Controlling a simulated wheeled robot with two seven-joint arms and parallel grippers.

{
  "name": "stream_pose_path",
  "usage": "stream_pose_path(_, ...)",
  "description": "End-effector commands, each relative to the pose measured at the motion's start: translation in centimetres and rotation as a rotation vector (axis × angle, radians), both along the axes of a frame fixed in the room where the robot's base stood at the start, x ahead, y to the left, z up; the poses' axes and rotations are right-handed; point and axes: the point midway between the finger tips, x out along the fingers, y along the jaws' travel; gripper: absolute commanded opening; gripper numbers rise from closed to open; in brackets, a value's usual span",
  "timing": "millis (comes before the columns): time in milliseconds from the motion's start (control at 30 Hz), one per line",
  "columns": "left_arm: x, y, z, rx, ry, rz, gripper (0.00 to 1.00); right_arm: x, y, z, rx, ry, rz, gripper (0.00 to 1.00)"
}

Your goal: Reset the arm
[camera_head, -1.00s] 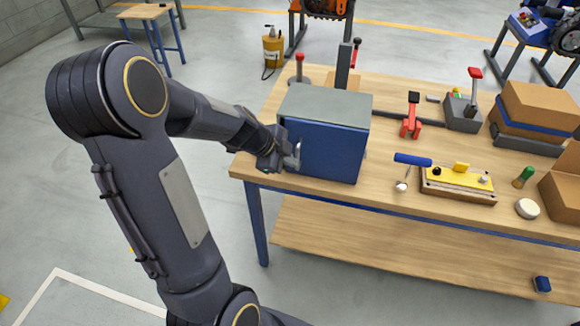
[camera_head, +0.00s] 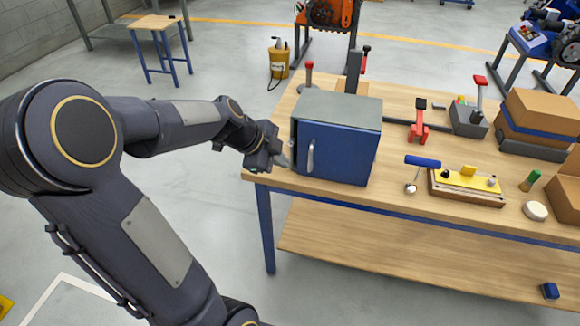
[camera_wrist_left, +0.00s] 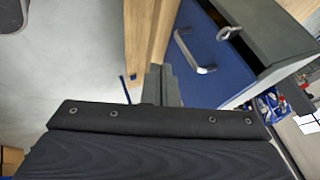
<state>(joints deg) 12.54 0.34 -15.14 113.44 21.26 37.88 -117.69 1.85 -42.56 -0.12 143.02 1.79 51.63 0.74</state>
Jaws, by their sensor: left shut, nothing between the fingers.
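My left gripper (camera_head: 284,161) is shut and empty, just left of the blue door of a small grey-topped cabinet (camera_head: 338,107) on the workbench. The door's pale upright handle (camera_head: 311,157) is free, with a gap between it and my fingers. In the left wrist view my fingers (camera_wrist_left: 160,85) point past the bench edge, and the blue door (camera_wrist_left: 215,65) with its handle (camera_wrist_left: 192,52) lies to their right. My right gripper is not in view.
The wooden workbench (camera_head: 300,190) holds a red clamp (camera_head: 419,122), a yellow-topped fixture (camera_head: 465,180), a blue-handled tool (camera_head: 422,161) and cardboard boxes (camera_head: 540,112) right of the cabinet. A yellow can (camera_head: 279,62) stands on the floor behind. The floor left of the bench is open.

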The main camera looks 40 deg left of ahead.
Motion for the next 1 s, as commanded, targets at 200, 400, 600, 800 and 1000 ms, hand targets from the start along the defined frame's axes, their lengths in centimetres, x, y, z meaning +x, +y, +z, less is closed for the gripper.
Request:
stream_pose_path(200,-1.4,0.9,2.2,0.0,0.0,0.0,0.0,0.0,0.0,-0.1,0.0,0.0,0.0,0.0)
stream_pose_path(400,-1.8,1.0,2.6,-0.001,0.001,0.0,0.0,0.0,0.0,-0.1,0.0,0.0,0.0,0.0)
stream_pose_path(600,-2.3,0.1,3.0,-0.035,0.013,0.031,0.0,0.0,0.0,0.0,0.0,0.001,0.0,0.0)
stream_pose_path(800,-6.2,-4.6,5.0,-0.249,0.109,0.261,0.0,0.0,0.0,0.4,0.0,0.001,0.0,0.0)
stream_pose_path(1000,-12.2,-10.0,5.6,-0.494,0.275,0.602,0.0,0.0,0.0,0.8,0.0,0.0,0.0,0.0)
